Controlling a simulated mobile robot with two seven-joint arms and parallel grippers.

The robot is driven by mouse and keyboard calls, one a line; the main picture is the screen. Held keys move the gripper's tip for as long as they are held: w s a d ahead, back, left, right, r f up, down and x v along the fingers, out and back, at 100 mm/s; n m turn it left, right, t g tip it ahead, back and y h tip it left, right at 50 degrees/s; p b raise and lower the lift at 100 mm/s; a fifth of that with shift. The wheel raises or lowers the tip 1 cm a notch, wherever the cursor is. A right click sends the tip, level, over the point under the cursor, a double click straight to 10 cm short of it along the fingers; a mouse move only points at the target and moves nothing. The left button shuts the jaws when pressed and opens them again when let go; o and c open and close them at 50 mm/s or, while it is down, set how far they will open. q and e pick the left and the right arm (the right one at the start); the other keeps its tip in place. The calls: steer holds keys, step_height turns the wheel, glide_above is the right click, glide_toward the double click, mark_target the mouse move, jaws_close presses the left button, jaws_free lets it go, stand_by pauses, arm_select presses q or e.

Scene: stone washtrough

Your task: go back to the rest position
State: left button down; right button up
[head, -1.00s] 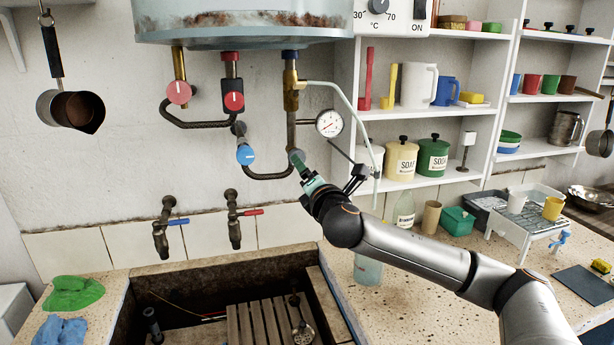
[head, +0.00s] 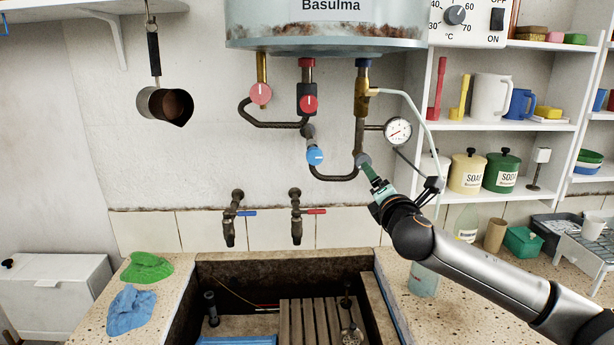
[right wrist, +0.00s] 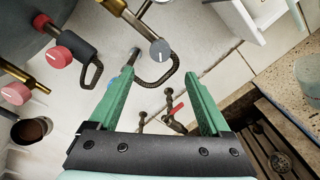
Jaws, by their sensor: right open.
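My right gripper (head: 372,176) is raised in front of the wall, its tips overlapping the lower end of the brass-topped pipe (head: 359,135) in the head view. I cannot tell whether they touch it. In the right wrist view its two green fingers (right wrist: 158,78) stand wide apart with nothing between them. My right arm reaches in from the lower right, above the stone counter. My left gripper is in neither view.
The gauge (head: 397,131) and shelves (head: 500,125) are close to my right arm. Two taps (head: 229,228) stand over the stone trough (head: 235,268). A pan (head: 165,105) hangs left.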

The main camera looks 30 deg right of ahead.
steer(key=s+a+f+m+g+y, duration=0.1)
steer(key=s+a+f+m+y, duration=0.15)
steer(key=a+f, duration=0.6)
steer(key=s+a+f+m+g+y, duration=0.2)
steer(key=a+f+y, duration=0.1)
steer(key=f, duration=1)
steer(key=s+a+f+m+g+y, duration=0.15)
steer(key=a+f, duration=0.35)
steer(key=f, duration=0.5)
steer(key=s+a+f+m+g+y, duration=0.1)
steer(key=s+a+f+m+y, duration=0.1)
steer(key=s+a+f+m, duration=0.4)
steer(key=s+a+f+m+g+y, duration=0.1)
steer(key=s+a+f+m, duration=0.4)
steer(key=s+a+f, duration=0.4)
steer(key=s, duration=0.5)
steer(key=shift+s+m+y, duration=0.2)
steer(key=shift+m+y, duration=0.2)
steer(key=shift+f, duration=0.1)
